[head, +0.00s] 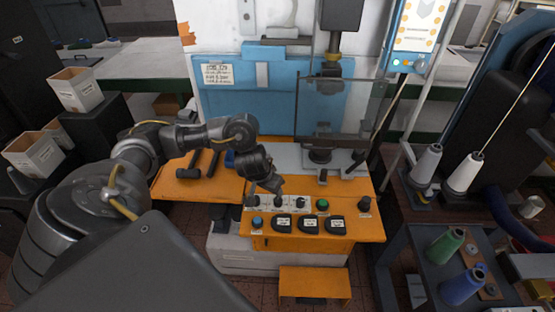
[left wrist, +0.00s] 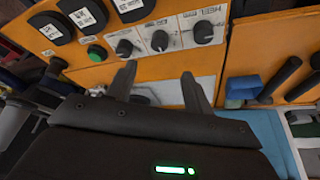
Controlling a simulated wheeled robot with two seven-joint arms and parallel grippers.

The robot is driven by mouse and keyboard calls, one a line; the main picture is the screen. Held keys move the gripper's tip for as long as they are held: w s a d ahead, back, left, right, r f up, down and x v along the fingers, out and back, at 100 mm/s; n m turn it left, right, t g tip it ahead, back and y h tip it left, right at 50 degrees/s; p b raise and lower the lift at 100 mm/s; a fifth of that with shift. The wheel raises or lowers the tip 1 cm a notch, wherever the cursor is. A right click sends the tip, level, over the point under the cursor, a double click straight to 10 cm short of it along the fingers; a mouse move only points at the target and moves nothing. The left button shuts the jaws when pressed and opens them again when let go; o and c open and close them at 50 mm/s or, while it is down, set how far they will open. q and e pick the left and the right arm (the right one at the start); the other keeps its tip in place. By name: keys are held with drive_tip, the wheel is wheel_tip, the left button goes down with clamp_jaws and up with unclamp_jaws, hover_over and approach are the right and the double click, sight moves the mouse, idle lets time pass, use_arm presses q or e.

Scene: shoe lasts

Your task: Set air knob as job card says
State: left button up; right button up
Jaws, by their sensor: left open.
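A row of three black knobs sits on a pale strip of the orange control panel (head: 350,237): a left knob (head: 252,200), a middle knob (head: 277,201) and a right knob (head: 301,202). In the left wrist view the row runs reversed, with the knobs (left wrist: 203,32), (left wrist: 160,40) and (left wrist: 124,48). Their labels are too small to read, so I cannot tell which is the air knob. The job card (head: 217,75) hangs on the blue machine back; its writing is illegible. My left gripper (head: 270,187) is open and empty, its fingers (left wrist: 160,74) apart, close to the knobs. My right gripper is out of view.
A green button (head: 322,204) is right of the knobs. Black labelled buttons (head: 308,225) and a blue button (head: 257,221) lie in front. Dark-handled tools (head: 205,162) lie on the orange shelf left. A clear guard (head: 340,107) stands behind. Thread cones (head: 465,172) stand right.

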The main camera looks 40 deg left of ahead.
sight(278, 199)
use_arm(q)
drive_tip(key=b+x, duration=0.3)
drive_tip(key=x, duration=0.6)
drive_tip(key=shift+d+f+b, duration=0.1)
drive_tip(key=shift+f+b, duration=0.05)
drive_tip(key=shift+b, duration=0.15)
drive_tip(key=shift+x, duration=0.85)
drive_tip(key=shift+w, duration=0.1)
drive_tip(key=c, duration=1)
